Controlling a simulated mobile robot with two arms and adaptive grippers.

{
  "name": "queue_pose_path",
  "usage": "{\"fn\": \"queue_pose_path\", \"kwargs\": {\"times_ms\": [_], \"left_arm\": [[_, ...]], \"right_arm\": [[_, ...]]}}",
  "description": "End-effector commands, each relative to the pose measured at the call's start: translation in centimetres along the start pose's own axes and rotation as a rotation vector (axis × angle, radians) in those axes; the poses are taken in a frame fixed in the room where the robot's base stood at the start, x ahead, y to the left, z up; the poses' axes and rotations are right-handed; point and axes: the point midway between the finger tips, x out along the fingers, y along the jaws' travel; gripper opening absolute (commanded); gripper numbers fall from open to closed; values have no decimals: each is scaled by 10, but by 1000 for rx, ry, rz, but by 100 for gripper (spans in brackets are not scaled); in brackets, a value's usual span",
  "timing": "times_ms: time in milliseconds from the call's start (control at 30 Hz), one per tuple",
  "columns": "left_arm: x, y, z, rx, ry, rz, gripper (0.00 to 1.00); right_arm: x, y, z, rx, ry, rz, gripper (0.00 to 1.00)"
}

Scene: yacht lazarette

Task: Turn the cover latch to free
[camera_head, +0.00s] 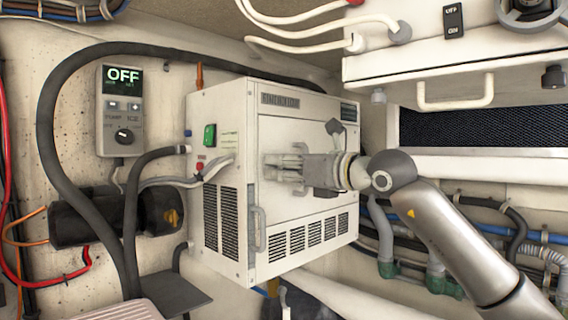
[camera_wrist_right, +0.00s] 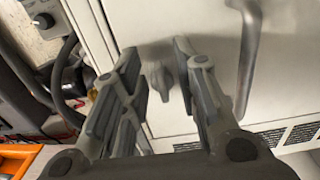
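The white boxy unit (camera_head: 310,210) stands in the middle of the head view, with its front cover facing right. In the right wrist view the cover (camera_wrist_right: 185,20) fills the upper middle. A small grey latch knob (camera_wrist_right: 161,80) sits on it, its handle roughly upright in the picture. My right gripper (camera_head: 272,166) is in front of the cover; it also shows in the right wrist view (camera_wrist_right: 157,55). It is open, with the knob showing between its fingers and a gap on both sides. In the head view my gripper hides the knob. My left gripper is not in view.
A grey vertical handle (camera_head: 257,230) is on the cover; it also shows in the right wrist view (camera_wrist_right: 248,55). A control panel (camera_head: 121,110) reading OFF hangs on the left wall. Thick black hoses (camera_head: 46,125) loop left of the unit. A white box (camera_head: 430,65) overhangs at upper right.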

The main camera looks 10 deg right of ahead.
Motion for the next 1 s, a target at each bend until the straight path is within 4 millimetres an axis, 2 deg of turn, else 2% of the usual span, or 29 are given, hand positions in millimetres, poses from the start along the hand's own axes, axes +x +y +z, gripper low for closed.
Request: {"fn": "queue_pose_path", "kwargs": {"times_ms": [200, 433, 733, 1000], "left_arm": [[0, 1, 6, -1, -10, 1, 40], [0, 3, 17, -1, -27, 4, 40], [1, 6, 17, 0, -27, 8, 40], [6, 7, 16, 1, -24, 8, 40]], "right_arm": [[0, 0, -1, 0, 0, 0, 29], [0, 0, 0, 0, 0, 0, 0], [0, 0, 0, -25, -1, 0, 0], [0, 2, -1, -168, -1, 0, 0]]}}
